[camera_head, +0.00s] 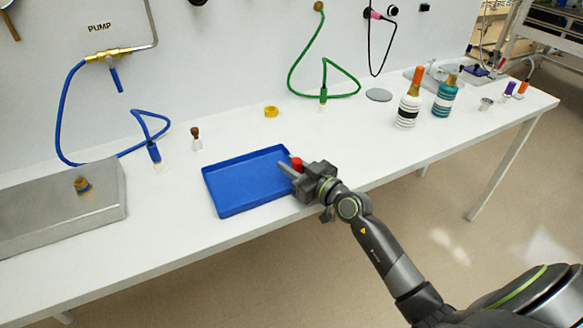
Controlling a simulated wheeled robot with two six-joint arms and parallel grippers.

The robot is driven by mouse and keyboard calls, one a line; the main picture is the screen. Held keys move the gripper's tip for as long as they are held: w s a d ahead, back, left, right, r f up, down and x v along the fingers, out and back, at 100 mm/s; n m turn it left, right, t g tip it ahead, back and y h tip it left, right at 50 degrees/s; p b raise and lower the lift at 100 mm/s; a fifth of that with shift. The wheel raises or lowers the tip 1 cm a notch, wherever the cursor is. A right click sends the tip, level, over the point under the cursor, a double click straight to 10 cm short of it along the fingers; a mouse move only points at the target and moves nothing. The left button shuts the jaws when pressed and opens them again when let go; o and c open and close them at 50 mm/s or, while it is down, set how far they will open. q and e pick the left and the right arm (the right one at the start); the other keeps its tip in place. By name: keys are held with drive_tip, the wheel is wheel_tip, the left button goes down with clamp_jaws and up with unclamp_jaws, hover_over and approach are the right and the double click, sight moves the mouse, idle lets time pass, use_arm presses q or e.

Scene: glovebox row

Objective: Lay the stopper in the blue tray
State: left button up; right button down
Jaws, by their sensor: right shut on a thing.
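The blue tray (247,181) lies on the white bench in front of the wall, and its floor looks empty. My right gripper (289,168) is at the tray's right edge, coming in from the lower right. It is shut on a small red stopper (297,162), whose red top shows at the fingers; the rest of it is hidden. I cannot tell whether the stopper touches the tray. My left gripper is not in view.
A metal box (60,210) with a brown-gold piece on top stands at the left. A brown-topped vial (197,143), a yellow ring (271,112) and a grey disc (379,95) are behind. Striped bottles (408,107) stand at the right. Bench between tray and bottles is clear.

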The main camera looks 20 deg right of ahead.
drive_tip(key=shift+f, duration=0.1)
drive_tip(key=c, duration=1.2)
unclamp_jaws()
drive_tip(key=shift+s, duration=0.15)
drive_tip(key=p+v, duration=0.1)
drive_tip(key=v, duration=1)
drive_tip(key=shift+s+d, duration=0.15)
drive_tip(key=shift+s, duration=0.2)
drive_tip(key=shift+r, duration=0.3)
